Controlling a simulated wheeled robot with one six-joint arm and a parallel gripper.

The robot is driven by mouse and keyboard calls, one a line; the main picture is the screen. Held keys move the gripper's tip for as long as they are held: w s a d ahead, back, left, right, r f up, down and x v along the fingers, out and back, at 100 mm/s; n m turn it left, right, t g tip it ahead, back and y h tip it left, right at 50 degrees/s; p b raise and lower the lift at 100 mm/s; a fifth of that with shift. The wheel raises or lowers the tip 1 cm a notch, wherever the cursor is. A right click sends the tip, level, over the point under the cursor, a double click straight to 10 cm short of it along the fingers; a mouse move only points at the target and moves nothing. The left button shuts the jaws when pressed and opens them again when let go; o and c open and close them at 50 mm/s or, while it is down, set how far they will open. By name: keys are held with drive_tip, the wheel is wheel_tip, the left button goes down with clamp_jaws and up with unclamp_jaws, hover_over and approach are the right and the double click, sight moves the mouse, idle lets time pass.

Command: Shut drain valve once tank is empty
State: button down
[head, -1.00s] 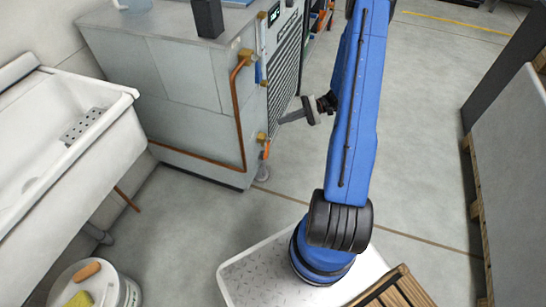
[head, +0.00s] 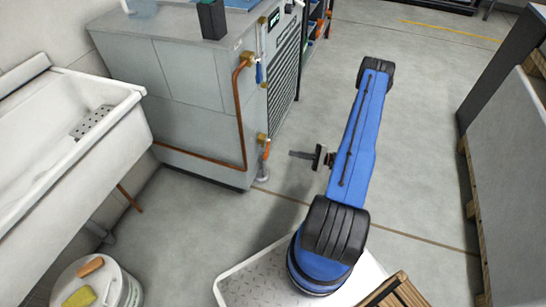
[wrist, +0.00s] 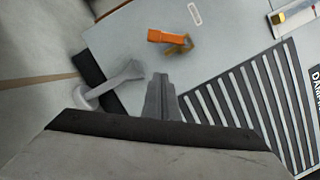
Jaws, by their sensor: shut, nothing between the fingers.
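The drain valve has an orange handle (head: 266,152) below a brass fitting (head: 262,138), low on the near corner of the grey cabinet. A gap separates the fingertips from the handle. The tank's inside and its water level are not visible.
A second valve with a blue handle (head: 258,73) sits higher on the cabinet (head: 195,95). A copper pipe (head: 241,115) runs down the cabinet's side. A white sink (head: 75,125) and a bucket (head: 122,290) stand left. The floor behind my arm is clear.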

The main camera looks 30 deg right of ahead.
sight(267, 149)
drive_tip(key=shift+s+f+m+t, duration=0.15)
drive_tip(key=shift+s+f+t, duration=0.05)
drive_tip(key=shift+f, duration=0.2)
drive_tip(key=shift+s+f+m+t, duration=0.15)
drive_tip(key=shift+f+t, duration=0.05)
drive_tip(key=shift+f, duration=0.2)
drive_tip(key=w+a+r, duration=0.4)
drive_tip(key=a, duration=0.6)
drive_tip(key=shift+w, duration=0.2)
